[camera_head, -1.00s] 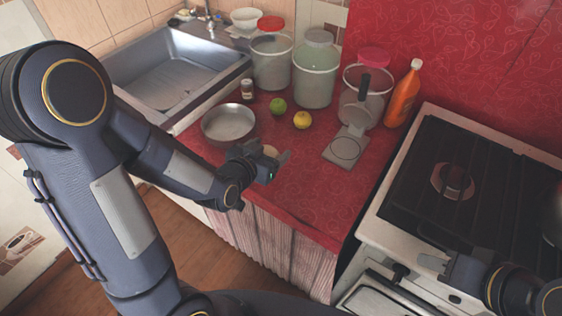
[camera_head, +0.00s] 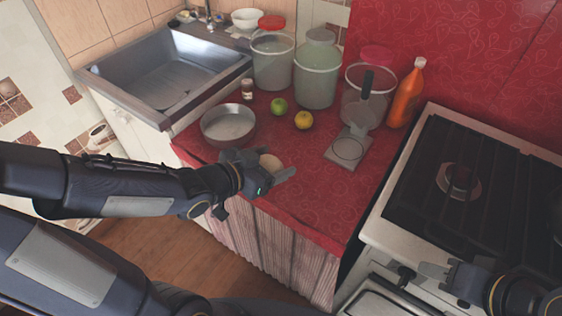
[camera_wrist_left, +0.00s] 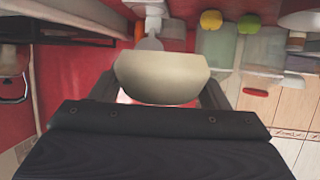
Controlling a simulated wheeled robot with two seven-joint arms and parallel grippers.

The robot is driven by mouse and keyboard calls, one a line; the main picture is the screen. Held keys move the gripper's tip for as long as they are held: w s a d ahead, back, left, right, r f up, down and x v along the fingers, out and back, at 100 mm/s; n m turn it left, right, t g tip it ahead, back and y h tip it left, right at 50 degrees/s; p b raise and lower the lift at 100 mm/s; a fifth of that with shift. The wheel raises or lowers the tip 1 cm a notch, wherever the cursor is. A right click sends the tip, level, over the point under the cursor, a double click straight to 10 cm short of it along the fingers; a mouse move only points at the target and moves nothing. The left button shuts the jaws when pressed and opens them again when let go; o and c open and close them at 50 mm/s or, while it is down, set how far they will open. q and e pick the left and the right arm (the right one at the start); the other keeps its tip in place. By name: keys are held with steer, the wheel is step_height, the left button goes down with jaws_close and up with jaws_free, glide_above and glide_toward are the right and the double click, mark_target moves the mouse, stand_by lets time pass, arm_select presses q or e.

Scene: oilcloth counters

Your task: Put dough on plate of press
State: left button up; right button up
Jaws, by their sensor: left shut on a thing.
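The dough is a pale beige lump (camera_wrist_left: 160,78), held between the fingers in the left wrist view; it also shows in the head view (camera_head: 270,163). My left gripper (camera_head: 268,172) is shut on it above the counter's front edge, in front of the metal pan. The press (camera_head: 347,148) is grey, with a flat round plate at its front and an upright handle behind. It stands on the red counter to the right of and behind my left gripper, apart from the dough. My right gripper (camera_head: 443,270) is low at the right, by the stove front; its fingers are unclear.
A metal pan (camera_head: 228,140), a green apple (camera_head: 279,106) and a yellow fruit (camera_head: 303,120) are on the red counter (camera_head: 300,200). Lidded containers (camera_head: 316,75) and an orange bottle (camera_head: 406,95) stand behind. The stove (camera_head: 440,180) is right, the sink (camera_head: 170,75) left.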

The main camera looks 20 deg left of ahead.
mark_target(283, 157)
arm_select(q)
steer(key=w+f, duration=0.2)
steer(key=w, duration=0.1)
steer(key=w+f, duration=0.3)
steer(key=w, duration=0.1)
steer(key=w+f, duration=0.3)
steer(key=w, duration=0.1)
steer(key=shift+w+a+b, duration=0.2)
steer(key=shift+b, duration=0.2)
steer(key=f, duration=0.1)
steer(key=w+f, duration=0.1)
steer(key=f, duration=0.1)
steer(key=shift+f+b, duration=0.2)
steer(key=shift+b, duration=0.1)
steer(key=shift+f, duration=0.25)
steer(key=shift+f+b, duration=0.2)
steer(key=shift+b, duration=0.1)
steer(key=o, duration=0.6)
steer(key=shift+f, duration=0.1)
steer(key=o, duration=0.5)
steer(key=shift+c, duration=0.2)
